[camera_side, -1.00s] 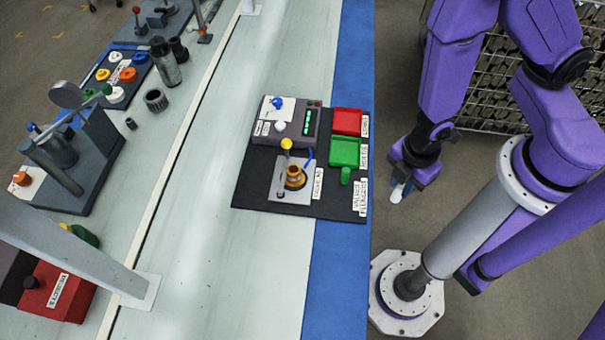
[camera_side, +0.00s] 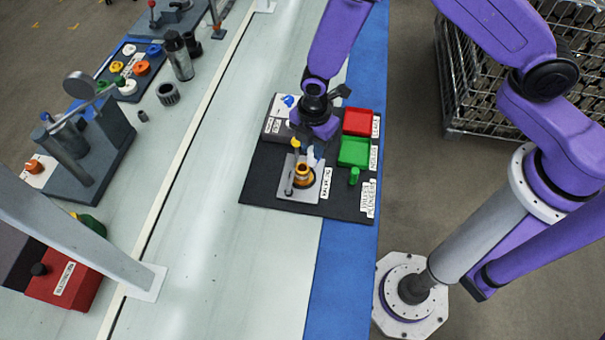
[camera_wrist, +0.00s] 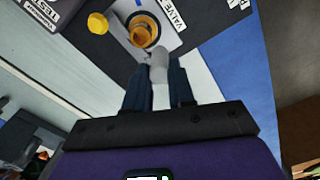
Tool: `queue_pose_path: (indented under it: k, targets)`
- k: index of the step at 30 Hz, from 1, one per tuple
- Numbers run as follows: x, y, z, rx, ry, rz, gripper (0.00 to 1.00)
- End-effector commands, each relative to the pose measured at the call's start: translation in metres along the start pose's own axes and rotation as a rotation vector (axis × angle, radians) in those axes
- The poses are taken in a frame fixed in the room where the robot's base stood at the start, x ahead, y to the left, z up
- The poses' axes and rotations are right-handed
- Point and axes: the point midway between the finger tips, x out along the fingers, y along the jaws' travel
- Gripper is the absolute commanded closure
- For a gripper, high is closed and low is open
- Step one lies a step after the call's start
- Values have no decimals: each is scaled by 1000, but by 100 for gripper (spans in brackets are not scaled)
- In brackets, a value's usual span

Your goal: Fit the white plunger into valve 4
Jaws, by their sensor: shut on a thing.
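The white plunger (camera_wrist: 159,64) is held between the fingers of my gripper (camera_wrist: 158,80) in the wrist view, its pale end pointing out past the fingertips. In the side view my gripper (camera_side: 314,150) is over the board, and the plunger shows only as a small pale patch. The valve (camera_side: 303,174) is a brass-coloured round body with an open top on a grey plate, beside a label starting "VALVE". In the wrist view the valve's opening (camera_wrist: 144,31) lies just beyond the plunger's tip. The plunger appears outside the valve; the height between them is unclear.
A yellow-knobbed lever (camera_wrist: 98,23) stands close beside the valve. A red tray (camera_side: 358,122) and a green tray (camera_side: 354,152) lie to its right, with a small green piece (camera_side: 354,176) below. A grey tester box (camera_side: 275,129) is partly behind my arm. The near worktop is clear.

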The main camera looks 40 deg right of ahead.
Motion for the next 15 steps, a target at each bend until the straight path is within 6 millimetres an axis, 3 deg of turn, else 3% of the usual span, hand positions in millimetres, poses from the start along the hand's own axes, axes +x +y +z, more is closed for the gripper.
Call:
queue_pose_path:
  k: [3, 9, 15]
  targets:
    - [-2, 19, 3, -24, 1, 1, 100]
    - [-3, 34, 7, -49, 0, -1, 100]
    - [23, 34, 9, -52, -2, -5, 100]
